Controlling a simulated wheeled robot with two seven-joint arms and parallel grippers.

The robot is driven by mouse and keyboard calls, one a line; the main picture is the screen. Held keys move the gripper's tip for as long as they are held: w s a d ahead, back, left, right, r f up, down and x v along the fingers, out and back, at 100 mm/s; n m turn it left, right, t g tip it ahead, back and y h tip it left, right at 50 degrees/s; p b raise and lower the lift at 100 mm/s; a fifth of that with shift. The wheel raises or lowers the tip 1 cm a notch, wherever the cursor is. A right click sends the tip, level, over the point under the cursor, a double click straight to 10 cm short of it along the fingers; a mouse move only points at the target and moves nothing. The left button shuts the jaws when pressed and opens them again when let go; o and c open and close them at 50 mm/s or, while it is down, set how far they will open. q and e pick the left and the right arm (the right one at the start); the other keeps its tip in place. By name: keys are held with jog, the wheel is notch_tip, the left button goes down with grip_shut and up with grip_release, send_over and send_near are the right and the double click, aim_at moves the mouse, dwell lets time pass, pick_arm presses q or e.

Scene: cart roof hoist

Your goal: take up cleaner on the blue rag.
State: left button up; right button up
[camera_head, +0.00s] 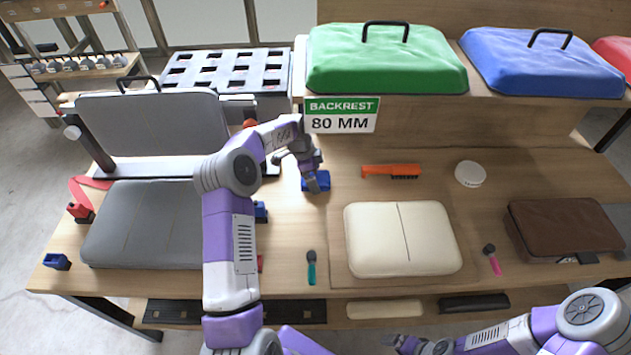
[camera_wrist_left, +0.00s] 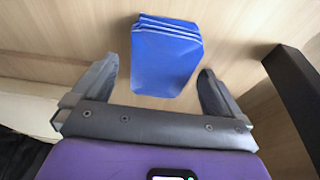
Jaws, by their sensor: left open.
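The blue rag (camera_wrist_left: 167,58) is a folded blue cloth lying on the wooden bench; in the head view it shows as a blue patch (camera_head: 322,182) partly hidden by my gripper. My left gripper (camera_head: 314,183) is over the rag, and in the left wrist view its two fingers (camera_wrist_left: 158,80) are spread apart with the rag ahead of and between them. The fingers do not touch the rag in that view. No cleaner bottle or stain can be made out. My right gripper (camera_head: 398,342) is low at the bottom edge, and its fingers are too small to read.
An orange brush (camera_head: 391,171) and a white round tin (camera_head: 470,174) lie to the right. A cream cushion (camera_head: 402,239) lies in front, with a teal-handled tool (camera_head: 311,268) beside it. A grey seat (camera_head: 145,225) with backrest stands left. A sign (camera_head: 341,115) stands behind my gripper.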

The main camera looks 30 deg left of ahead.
pick_arm(q)
jog(key=shift+f, duration=0.25)
jog(key=shift+c, duration=0.3)
jog(key=c, duration=1)
jog(key=shift+c, duration=0.2)
jog(key=shift+r, duration=0.4)
notch_tip(320, 180, up, 10)
jog(key=p, duration=0.2)
jog(key=shift+f, duration=0.15)
